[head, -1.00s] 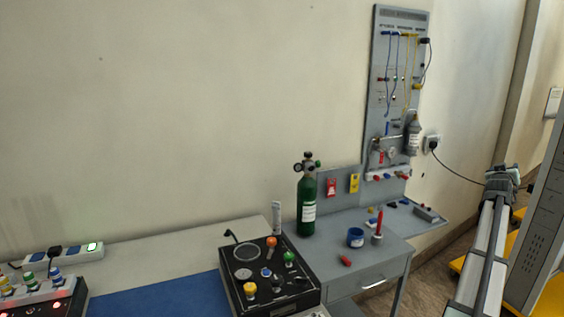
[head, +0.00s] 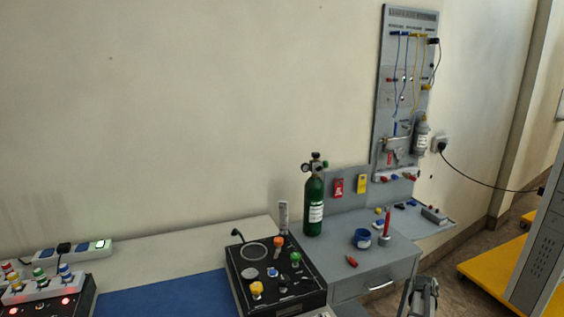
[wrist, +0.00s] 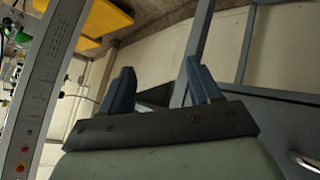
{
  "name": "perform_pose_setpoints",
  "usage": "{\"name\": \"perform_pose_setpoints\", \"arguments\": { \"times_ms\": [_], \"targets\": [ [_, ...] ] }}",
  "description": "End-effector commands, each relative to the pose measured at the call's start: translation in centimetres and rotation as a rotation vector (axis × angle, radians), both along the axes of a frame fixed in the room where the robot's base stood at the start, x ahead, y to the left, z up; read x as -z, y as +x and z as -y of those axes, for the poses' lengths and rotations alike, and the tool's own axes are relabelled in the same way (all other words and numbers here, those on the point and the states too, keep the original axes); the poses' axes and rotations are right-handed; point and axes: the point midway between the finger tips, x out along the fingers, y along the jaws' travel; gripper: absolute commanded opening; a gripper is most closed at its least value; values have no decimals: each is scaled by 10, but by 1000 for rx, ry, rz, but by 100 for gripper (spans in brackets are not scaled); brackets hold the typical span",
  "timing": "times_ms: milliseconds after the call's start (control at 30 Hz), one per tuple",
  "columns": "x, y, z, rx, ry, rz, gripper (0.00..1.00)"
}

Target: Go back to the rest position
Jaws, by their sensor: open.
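My gripper (wrist: 158,82) shows in the wrist view with its two blue-grey fingers spread apart. Nothing is between them. In the head view, part of my arm shows at the bottom edge, in front of the grey drawer cabinet (head: 374,276) and to the right of its drawer handle. The fingertips cannot be made out there.
A green oxygen cylinder (head: 313,207), a blue cup (head: 361,239) and a red-tipped tool (head: 386,222) stand on the cabinet. A black control box (head: 270,268) is to the left. A grey rack (head: 540,250) on a yellow base (head: 490,272) stands right.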

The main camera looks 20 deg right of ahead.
Motion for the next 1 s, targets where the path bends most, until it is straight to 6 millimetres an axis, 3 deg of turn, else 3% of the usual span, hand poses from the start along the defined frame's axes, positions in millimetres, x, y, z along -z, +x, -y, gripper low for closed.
{"name": "perform_pose_setpoints", "arguments": {
  "times_ms": [33,200,500,800,1000],
  "targets": [
    [25,-2,-24,-17,35,-30,63],
    [97,-13,-92,-63,152,-128,63],
    [204,-55,-218,-150,350,-311,63],
    [282,-123,-342,-238,538,-504,63],
    [315,-178,-420,-293,656,-636,63]
  ]
}}
